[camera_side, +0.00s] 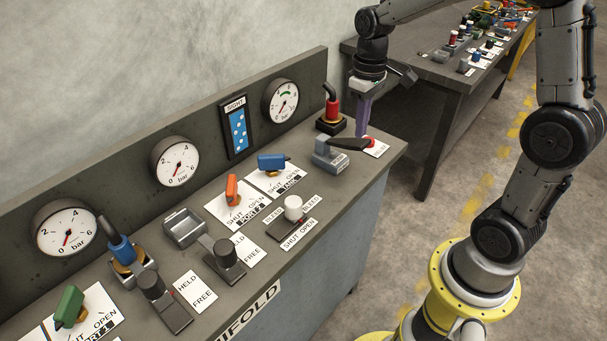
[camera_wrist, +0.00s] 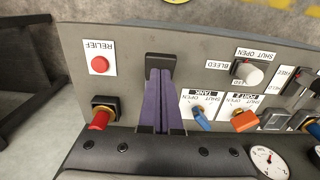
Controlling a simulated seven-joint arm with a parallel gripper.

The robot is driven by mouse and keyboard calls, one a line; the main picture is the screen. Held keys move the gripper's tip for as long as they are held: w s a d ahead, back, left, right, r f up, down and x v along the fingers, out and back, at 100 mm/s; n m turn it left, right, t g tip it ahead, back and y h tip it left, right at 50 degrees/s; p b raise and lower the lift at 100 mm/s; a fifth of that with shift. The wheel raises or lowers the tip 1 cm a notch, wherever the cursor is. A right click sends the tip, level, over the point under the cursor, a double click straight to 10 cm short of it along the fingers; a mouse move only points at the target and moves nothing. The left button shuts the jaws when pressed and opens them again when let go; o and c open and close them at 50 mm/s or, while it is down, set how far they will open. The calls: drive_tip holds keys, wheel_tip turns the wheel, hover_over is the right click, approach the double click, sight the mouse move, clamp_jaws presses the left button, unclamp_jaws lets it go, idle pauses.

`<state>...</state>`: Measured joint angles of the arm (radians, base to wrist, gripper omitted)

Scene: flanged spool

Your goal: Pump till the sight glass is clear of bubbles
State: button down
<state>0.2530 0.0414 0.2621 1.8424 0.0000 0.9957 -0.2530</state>
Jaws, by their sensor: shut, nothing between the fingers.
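The sight glass (camera_side: 238,127) is a blue window in the back panel, with several white bubbles in it. A pump lever with a flat black pad (camera_side: 349,144) sits on a grey base (camera_side: 328,156) at the bench's right end; the dark pad also shows in the wrist view (camera_wrist: 160,62). My gripper (camera_side: 362,133) points down with its purple fingers shut together and empty. In the wrist view the fingertips (camera_wrist: 161,76) are right at the pad; I cannot tell whether they touch it. The red relief button (camera_side: 371,142) is beside the lever.
A red hose fitting (camera_side: 331,112) stands behind the lever. The blue tank valve (camera_side: 271,162), orange port valve (camera_side: 232,188) and white bleed knob (camera_side: 293,208) are to the left. A gauge with a green band (camera_side: 281,101) reads near zero. Another bench (camera_side: 437,70) stands behind.

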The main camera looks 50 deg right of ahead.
sight(359, 142)
drive_tip(key=shift+f, duration=0.1)
idle(0.3)
drive_tip(key=shift+f, duration=3.25)
drive_tip(key=shift+r, duration=4.1)
drive_tip(key=shift+w+a+r, duration=0.1)
drive_tip(key=shift+a+r, duration=0.1)
drive_tip(key=s+a+r+n+t, duration=0.1)
drive_tip(key=s+a+r+t, duration=0.1)
drive_tip(key=s+a+r, duration=0.3)
drive_tip(key=s+a+m+t, duration=0.1)
drive_tip(key=s+a+t, duration=0.2)
drive_tip(key=s, duration=0.9)
drive_tip(key=shift+s+a+r+t, duration=0.2)
drive_tip(key=shift+s+t, duration=0.1)
